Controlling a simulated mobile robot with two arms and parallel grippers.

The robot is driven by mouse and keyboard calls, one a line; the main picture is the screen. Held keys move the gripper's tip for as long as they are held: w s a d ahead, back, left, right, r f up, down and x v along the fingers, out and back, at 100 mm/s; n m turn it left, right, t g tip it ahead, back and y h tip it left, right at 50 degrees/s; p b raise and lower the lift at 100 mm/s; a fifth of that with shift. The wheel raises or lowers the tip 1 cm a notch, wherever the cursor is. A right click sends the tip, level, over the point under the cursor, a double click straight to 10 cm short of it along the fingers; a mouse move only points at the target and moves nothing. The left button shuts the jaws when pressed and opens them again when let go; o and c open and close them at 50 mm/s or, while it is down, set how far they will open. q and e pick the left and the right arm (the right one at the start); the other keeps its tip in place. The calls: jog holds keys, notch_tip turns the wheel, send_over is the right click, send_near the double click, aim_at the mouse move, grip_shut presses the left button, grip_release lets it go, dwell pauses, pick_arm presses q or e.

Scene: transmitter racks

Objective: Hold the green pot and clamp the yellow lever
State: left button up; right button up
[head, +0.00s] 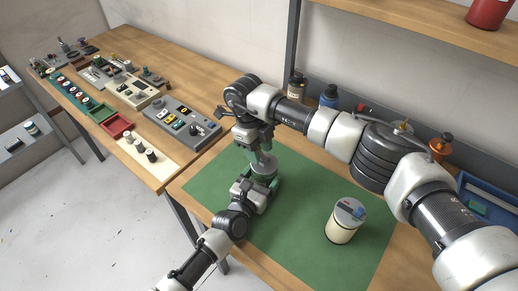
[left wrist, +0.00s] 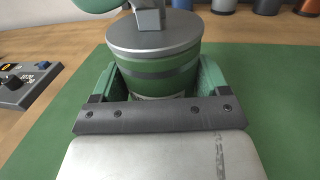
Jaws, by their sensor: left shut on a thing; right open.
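The green pot (left wrist: 158,72) has a grey lid and grey and green bands. It stands upright on the green mat (head: 300,200). My left gripper (head: 262,180) is shut on it, one green finger on each side in the left wrist view. A grey block (left wrist: 151,17) sits on the lid's top. My right gripper (head: 262,154) is open and points down just above the lid; its green fingers hide part of the pot's top. I cannot make out a yellow lever; it may be hidden by my right gripper.
A cream pot (head: 341,225) with a grey lid stands to the right on the mat. Control panels, including a grey one (head: 178,122), and small trays fill the left bench. Bottles and a blue crate (head: 487,208) line the back. The mat between the pots is clear.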

jog(key=v, duration=1.1)
jog(key=shift+a+r, duration=0.15)
jog(key=shift+r, duration=0.2)
jog(key=shift+w, duration=0.1)
pick_arm(q)
jog(key=o, duration=1.1)
jog(key=shift+o, duration=0.2)
